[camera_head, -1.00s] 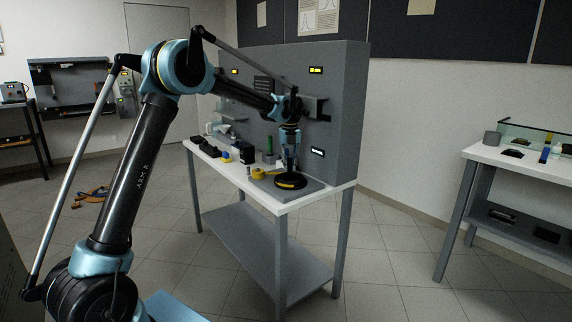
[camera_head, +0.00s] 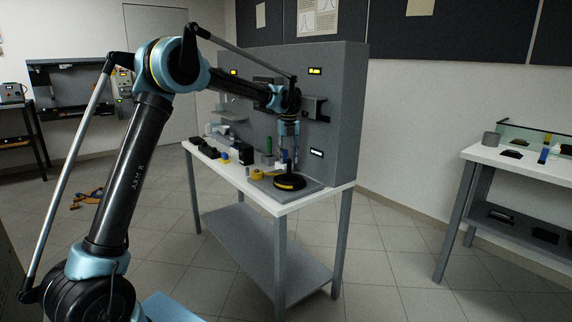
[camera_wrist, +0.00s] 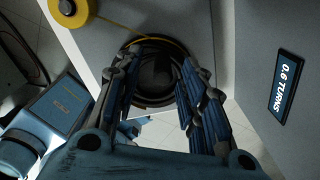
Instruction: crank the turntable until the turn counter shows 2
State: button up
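The black turntable (camera_head: 289,182) with a yellow band sits on a grey plate near the right end of the bench. In the wrist view the turntable (camera_wrist: 150,42) shows as a dark round form below my fingers. My gripper (camera_head: 286,166) points down over it. In the wrist view my gripper (camera_wrist: 158,68) has its two fingers apart, with a dark gap between them. No crank handle can be made out; the fingers and shadow hide part of the disc. The turn counter (camera_wrist: 287,85) reads 0.6 TURNS; it shows as a small lit display (camera_head: 317,153) on the grey panel.
A yellow spool (camera_wrist: 70,10) lies beside the turntable, with a yellow strand running to it. Several small items, including a black box (camera_head: 246,154) and a green cylinder (camera_head: 269,146), stand to the left. The upright grey panel (camera_head: 345,110) is close behind.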

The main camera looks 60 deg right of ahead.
notch_tip(320, 180, up, 8)
jog(key=shift+r, duration=0.1)
dwell(0.4)
jog(key=c, duration=0.8)
jog(key=shift+w+a+f+n+h, duration=0.35)
jog(key=shift+a+n, duration=0.1)
jog(key=shift+n, duration=0.45)
grip_shut()
jog(key=n+g+h, duration=0.3)
jog(key=n+h, duration=0.5)
jog(key=n, duration=1.4)
send_near(280, 176)
jog(key=d, duration=0.1)
jog(key=d+f, duration=0.1)
jog(key=s+d, duration=0.1)
jog(key=shift+d+f, duration=0.15)
jog(key=shift+f, duration=0.25)
jog(key=shift+s+d, duration=0.2)
jog(key=shift+d, duration=0.35)
jog(key=shift+s+d, duration=0.15)
jog(key=shift+d, duration=0.4)
jog(key=shift+s+d, duration=0.25)
jog(key=shift+d, duration=0.45)
